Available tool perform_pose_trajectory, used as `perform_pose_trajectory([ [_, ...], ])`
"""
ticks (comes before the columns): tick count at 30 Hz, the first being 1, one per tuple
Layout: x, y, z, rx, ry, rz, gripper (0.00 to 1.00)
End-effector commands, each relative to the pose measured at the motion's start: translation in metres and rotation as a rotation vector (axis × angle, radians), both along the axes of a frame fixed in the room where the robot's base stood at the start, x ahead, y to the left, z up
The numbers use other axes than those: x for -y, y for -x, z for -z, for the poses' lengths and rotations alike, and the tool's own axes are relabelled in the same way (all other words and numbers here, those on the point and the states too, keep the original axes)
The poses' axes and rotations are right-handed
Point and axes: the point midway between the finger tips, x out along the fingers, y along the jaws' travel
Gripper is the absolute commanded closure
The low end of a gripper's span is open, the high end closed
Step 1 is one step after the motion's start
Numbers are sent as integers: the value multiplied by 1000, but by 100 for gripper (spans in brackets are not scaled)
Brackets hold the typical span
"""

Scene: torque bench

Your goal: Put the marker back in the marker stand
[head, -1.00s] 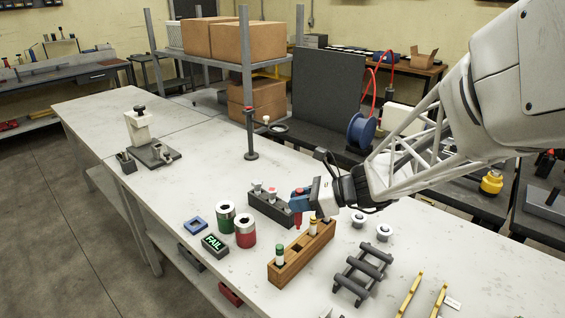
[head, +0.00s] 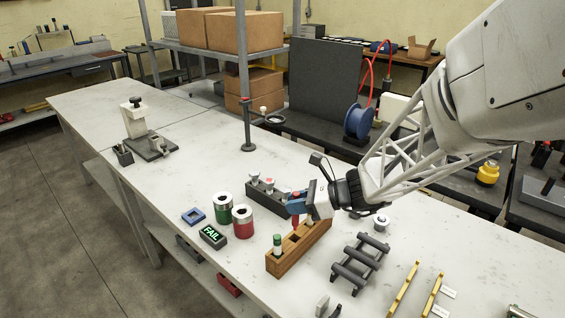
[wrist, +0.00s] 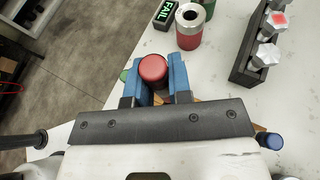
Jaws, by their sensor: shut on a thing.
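My gripper (head: 296,207) has blue fingers and is shut on a red marker. The marker (head: 295,222) points down, its lower end just above or at the top of the wooden marker stand; I cannot tell whether it has entered a hole. In the wrist view, its round red end (wrist: 153,68) sits between the two fingers (wrist: 159,82). The stand (head: 300,253) lies under my gripper, with a green-capped marker (head: 277,243) upright in its near end. Its far end is partly hidden by my gripper. In the wrist view, my gripper hides most of the stand.
A dark block with several knobs (head: 262,198) stands behind my gripper. Red (head: 243,222) and green (head: 222,207) cans and a FAIL sign (head: 212,236) stand left. A dark rack (head: 358,265) stands right of the stand. The bench to the far left is largely clear.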

Motion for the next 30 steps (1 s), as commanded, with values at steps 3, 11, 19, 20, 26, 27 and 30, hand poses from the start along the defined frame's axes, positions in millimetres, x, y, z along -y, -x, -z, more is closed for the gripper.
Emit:
perform_pose_trajectory([
  [3, 0, 0, 8, -2, 0, 1, 100],
  [11, 0, 0, 18, -1, -1, 0, 100],
  [19, 0, 0, 19, -1, 0, 1, 100],
  [20, 0, 0, 19, -1, 0, 1, 100],
  [26, 0, 0, 19, 0, 0, 0, 100],
  [27, 0, 0, 19, 0, 0, 0, 100],
  [30, 0, 0, 19, 0, 0, 0, 100],
])
